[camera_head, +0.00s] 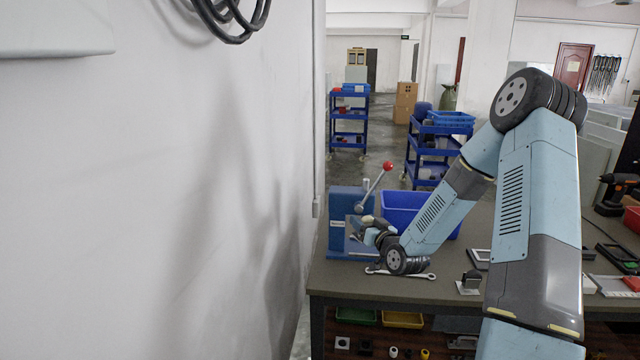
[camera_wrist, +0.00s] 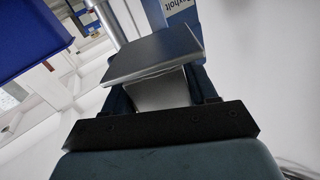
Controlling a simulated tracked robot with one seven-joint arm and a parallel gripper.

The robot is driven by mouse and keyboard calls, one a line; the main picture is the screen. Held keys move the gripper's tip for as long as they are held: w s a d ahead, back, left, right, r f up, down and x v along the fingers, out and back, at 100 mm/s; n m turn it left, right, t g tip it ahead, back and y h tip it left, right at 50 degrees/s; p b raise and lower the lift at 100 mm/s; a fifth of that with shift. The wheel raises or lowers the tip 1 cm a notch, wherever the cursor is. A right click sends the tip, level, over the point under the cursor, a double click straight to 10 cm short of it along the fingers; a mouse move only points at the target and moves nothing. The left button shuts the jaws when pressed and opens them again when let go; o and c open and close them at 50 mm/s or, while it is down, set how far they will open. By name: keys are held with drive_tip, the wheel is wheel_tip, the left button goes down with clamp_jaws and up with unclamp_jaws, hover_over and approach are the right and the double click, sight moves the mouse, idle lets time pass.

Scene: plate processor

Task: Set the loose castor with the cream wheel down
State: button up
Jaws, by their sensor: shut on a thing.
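My gripper (camera_head: 362,234) is at the front of a blue lever press on the bench. In the wrist view my gripper (camera_wrist: 163,88) is shut on a grey piece with a flat plate (camera_wrist: 155,52), which I take to be the castor. The plate looks tilted, and a lighter grey block shows below it between the fingers. No cream wheel can be made out in the wrist view. A small cream patch shows by the gripper in the head view, but I cannot tell whether it is the wheel. Whether the held piece touches the press is unclear.
The blue press (camera_head: 338,236) has a red-knobbed lever (camera_head: 387,166). A blue bin (camera_head: 425,203) stands behind my forearm. A wrench (camera_head: 412,275) lies below my wrist. A dark-topped part (camera_head: 471,279) sits farther right. The bench front (camera_head: 345,280) is clear; a white wall (camera_head: 230,200) rises left.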

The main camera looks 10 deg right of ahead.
drive_tip(key=s+d+f+m+h, duration=0.1)
drive_tip(key=s+d, duration=0.3)
drive_tip(key=d, duration=0.9)
drive_tip(key=s+d+f+m+h, duration=0.1)
drive_tip(key=s+d+h, duration=0.3)
drive_tip(key=d, duration=0.9)
drive_tip(key=s+d+f+m+h, duration=0.1)
drive_tip(key=s+d+m+h, duration=0.2)
drive_tip(key=d, duration=1.1)
drive_tip(key=s, duration=0.3)
drive_tip(key=shift+f+t, duration=0.3)
drive_tip(key=shift+f, duration=0.1)
drive_tip(key=shift+f, duration=4.7)
drive_tip(key=shift+f, duration=0.2)
drive_tip(key=o, duration=1.2)
